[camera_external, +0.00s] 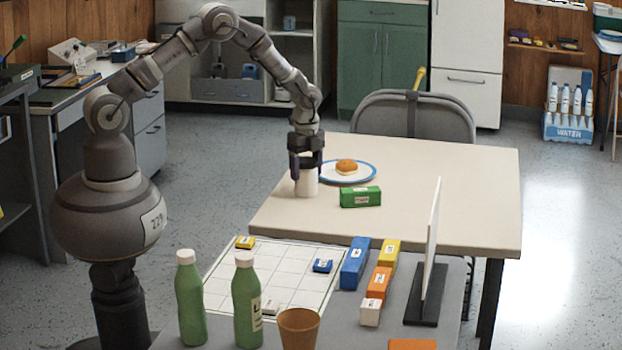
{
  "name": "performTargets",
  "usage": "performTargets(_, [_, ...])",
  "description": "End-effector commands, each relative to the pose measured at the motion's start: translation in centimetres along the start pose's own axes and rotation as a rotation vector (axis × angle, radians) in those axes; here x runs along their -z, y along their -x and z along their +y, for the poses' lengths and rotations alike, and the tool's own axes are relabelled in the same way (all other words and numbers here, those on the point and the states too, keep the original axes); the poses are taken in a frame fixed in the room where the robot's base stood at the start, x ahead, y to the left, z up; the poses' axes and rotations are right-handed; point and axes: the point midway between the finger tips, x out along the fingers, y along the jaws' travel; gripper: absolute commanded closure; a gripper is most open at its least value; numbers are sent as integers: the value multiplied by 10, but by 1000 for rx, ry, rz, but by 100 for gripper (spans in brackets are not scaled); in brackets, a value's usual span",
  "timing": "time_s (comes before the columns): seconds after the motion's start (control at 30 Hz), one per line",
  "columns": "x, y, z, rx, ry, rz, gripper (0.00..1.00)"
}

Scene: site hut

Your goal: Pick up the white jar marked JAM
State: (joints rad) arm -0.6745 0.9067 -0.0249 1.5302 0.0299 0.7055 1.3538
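A white jar (306,187) stands upright on the beige table (440,200) near its left edge. No marking on it can be read at this size. My gripper (307,174) points down over the jar, with its dark fingers at the jar's upper part. The jar's base appears to rest on the table.
A grey chair (415,112) stands behind the table. In front, a grey bench holds green bottles (247,300), coloured blocks and a white grid board (275,275).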

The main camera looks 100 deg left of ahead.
Motion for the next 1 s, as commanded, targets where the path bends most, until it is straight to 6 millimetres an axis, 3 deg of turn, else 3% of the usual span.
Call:
performTargets(0.37, [0, 4, 0, 2, 0, 0, 74])
performTargets(0.67, [0, 40, 0, 2, 0, 0, 74])
performTargets(0.87, [-9, 43, 40, -3, 0, -1, 74])
performTargets(1.0, [-18, 47, 79, -2, 0, 0, 74])
